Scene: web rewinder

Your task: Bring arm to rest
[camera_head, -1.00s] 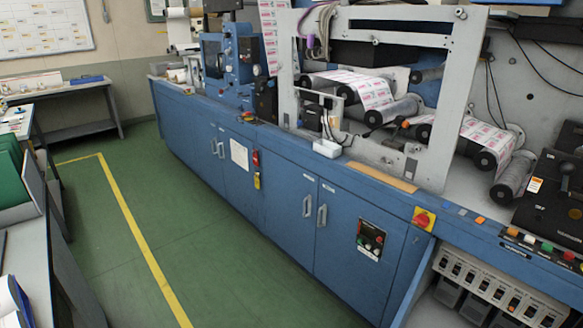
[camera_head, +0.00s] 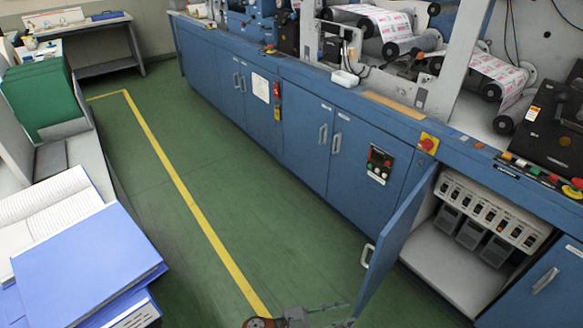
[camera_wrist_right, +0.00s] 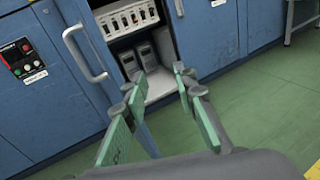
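My right gripper (camera_head: 336,314) shows only in part at the bottom edge of the head view, beside the lower end of an open blue cabinet door (camera_head: 396,245). In the right wrist view, its two green-padded fingers (camera_wrist_right: 158,115) stand apart with no object clamped between them. The door, with its pale handle (camera_wrist_right: 85,52), lies beyond the fingers there; whether they touch it I cannot tell. My left gripper is not in view.
The open cabinet (camera_head: 455,265) holds a white switch panel (camera_head: 492,212) and grey units. The blue machine (camera_head: 300,125) runs along the right. Blue binders (camera_head: 85,265) lie on a desk at left. Green floor (camera_head: 200,180) with a yellow line is clear between.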

